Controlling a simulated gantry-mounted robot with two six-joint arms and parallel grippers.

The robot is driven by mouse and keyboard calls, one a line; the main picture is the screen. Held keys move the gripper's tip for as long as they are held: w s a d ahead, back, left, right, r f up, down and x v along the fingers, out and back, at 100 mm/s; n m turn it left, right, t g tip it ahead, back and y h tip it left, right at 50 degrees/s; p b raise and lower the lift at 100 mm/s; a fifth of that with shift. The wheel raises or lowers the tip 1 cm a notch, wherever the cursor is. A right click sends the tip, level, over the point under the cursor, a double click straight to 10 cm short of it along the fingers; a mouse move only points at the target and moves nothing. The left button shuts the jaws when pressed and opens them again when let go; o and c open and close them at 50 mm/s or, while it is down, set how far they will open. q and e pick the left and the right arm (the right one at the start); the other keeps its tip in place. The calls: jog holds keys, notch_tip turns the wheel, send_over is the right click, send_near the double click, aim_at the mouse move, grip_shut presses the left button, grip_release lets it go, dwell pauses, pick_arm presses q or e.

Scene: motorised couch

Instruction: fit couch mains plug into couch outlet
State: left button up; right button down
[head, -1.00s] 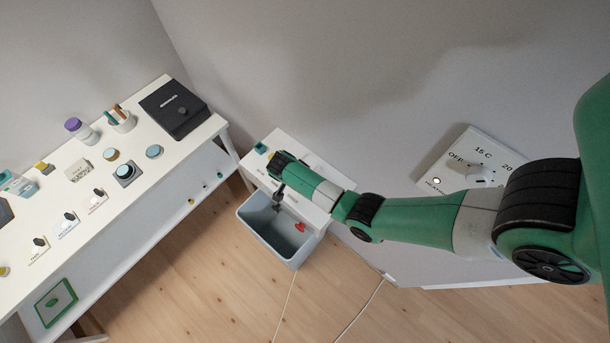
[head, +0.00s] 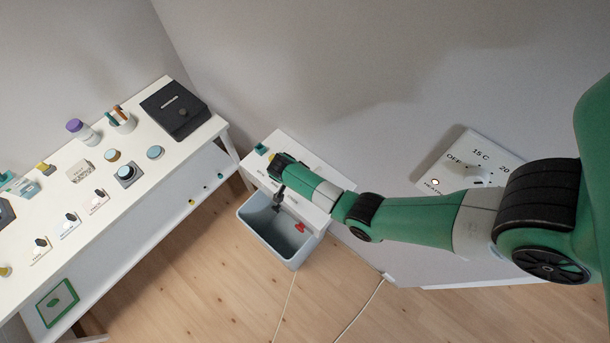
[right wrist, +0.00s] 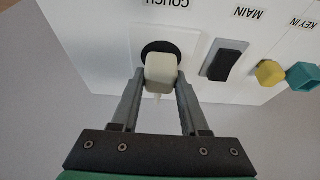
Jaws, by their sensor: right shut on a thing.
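The couch mains plug (right wrist: 160,72) is a cream-white block held between the two grey fingers of my right gripper (right wrist: 159,88) in the right wrist view. A short pale stub of cord shows beneath it. The plug is at the dark round couch outlet (right wrist: 170,48) on a white panel, covering much of it. I cannot tell whether it is seated or just in front. The upside-down label COUCH is above the outlet. In the head view my right gripper (head: 279,196) points down at the white unit by the wall. My left gripper is not in view.
Beside the outlet are a black MAIN switch (right wrist: 226,61), a yellow knob (right wrist: 269,73) and a teal block (right wrist: 302,75). A grey bin (head: 272,245) stands below the unit. A white table (head: 120,190) with several controls is at left. Pale cords cross the floor.

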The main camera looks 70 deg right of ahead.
jog(key=shift+f, duration=0.45)
jog(key=shift+c, duration=1.7)
grip_release()
jog(key=p+v, duration=0.3)
jog(key=v, duration=0.8)
jog(key=shift+r+p, duration=0.25)
jog(key=shift+p, duration=0.15)
jog(key=shift+a, duration=0.1)
